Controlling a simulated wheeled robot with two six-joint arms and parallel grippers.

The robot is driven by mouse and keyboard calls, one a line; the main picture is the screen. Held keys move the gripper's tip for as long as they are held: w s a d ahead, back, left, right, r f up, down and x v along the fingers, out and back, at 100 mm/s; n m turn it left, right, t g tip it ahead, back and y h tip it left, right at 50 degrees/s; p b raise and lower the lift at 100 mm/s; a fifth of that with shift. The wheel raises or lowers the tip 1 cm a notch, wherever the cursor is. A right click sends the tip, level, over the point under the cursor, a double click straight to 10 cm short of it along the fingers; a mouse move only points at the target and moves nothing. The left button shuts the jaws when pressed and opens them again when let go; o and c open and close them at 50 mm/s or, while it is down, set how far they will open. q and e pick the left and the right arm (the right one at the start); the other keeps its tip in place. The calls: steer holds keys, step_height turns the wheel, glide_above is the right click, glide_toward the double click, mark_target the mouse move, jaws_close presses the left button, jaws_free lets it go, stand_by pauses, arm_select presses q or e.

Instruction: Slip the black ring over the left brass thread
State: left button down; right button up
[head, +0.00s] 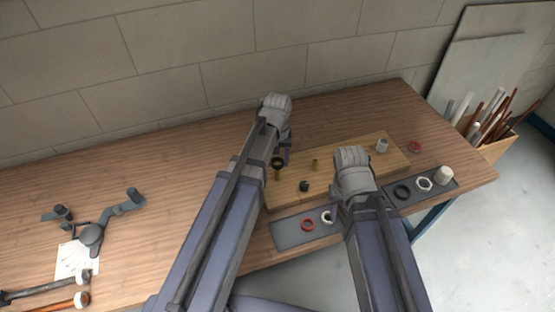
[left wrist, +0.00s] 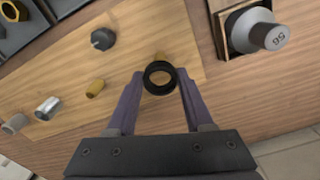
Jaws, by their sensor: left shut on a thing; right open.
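My left gripper (head: 281,158) is shut on the black ring (head: 277,163), which also shows between the fingertips in the left wrist view (left wrist: 147,82). The ring is held above the left brass thread (head: 277,175), which stands on the wooden board (head: 345,152). In the left wrist view the brass (left wrist: 160,56) shows just beyond the ring's far rim, partly covered by it. The ring appears off the thread; its exact height is unclear. My right gripper (head: 338,213) is open, low by the front tray and largely hidden by its own arm.
The board also carries a second brass thread (head: 314,163), a black fitting (head: 304,186) and a grey fitting (head: 382,146). A labelled grey cylinder (left wrist: 262,32) stands near the board.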

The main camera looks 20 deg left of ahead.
mark_target(277, 172)
arm_select(q)
steer(key=shift+f+b, duration=2)
steer(key=shift+f, duration=0.25)
jaws_free()
steer(key=shift+r, duration=0.15)
step_height(277, 172, up, 5)
steer(key=p, duration=0.5)
